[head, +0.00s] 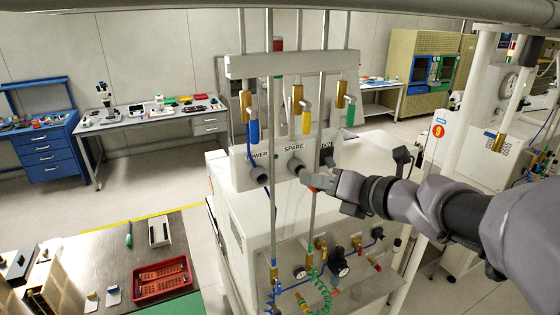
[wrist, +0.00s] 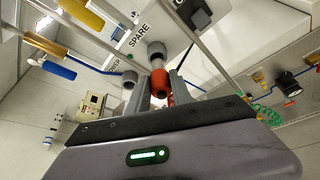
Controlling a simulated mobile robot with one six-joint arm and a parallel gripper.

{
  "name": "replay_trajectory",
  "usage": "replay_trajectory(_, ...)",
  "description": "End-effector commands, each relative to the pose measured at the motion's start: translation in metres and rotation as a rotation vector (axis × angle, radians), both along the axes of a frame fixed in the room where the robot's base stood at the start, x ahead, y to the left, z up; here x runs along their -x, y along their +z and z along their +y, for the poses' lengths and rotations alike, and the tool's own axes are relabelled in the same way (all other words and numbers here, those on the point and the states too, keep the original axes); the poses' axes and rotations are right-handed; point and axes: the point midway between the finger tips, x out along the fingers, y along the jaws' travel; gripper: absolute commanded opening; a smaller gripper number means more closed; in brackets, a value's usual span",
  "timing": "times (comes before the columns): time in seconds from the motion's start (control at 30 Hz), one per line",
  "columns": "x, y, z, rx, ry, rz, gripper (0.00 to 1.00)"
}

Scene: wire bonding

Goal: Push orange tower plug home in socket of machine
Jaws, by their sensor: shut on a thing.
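My gripper (head: 322,183) is shut on the orange plug (wrist: 160,82), which sits between its two fingers in the wrist view (wrist: 161,92). The plug's pale nose points at the grey socket marked SPARE (wrist: 156,48), shown in the head view as the middle socket (head: 296,167). Nose and socket overlap in the wrist view; I cannot tell whether the nose is inside. The machine (head: 236,215) is a white box carrying both sockets.
Vertical pipes (head: 270,215) with blue and yellow valve handles (head: 253,131) stand close in front of the panel. A black ON switch (head: 327,154) is right of the sockets. Below are gauges and a coiled green hose (head: 318,288). A red tray (head: 160,281) lies on the bench at lower left.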

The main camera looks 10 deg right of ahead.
Motion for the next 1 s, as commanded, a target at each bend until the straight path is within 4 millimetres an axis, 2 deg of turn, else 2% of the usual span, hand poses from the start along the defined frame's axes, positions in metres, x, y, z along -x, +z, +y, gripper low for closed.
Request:
replay_trajectory(0.37, -0.001, 0.0, 0.0, 0.001, 0.0, 0.0, 0.0)
replay_trajectory(1.0, -0.016, 0.0, 0.005, 0.001, 0.0, 0.0, 0.0)
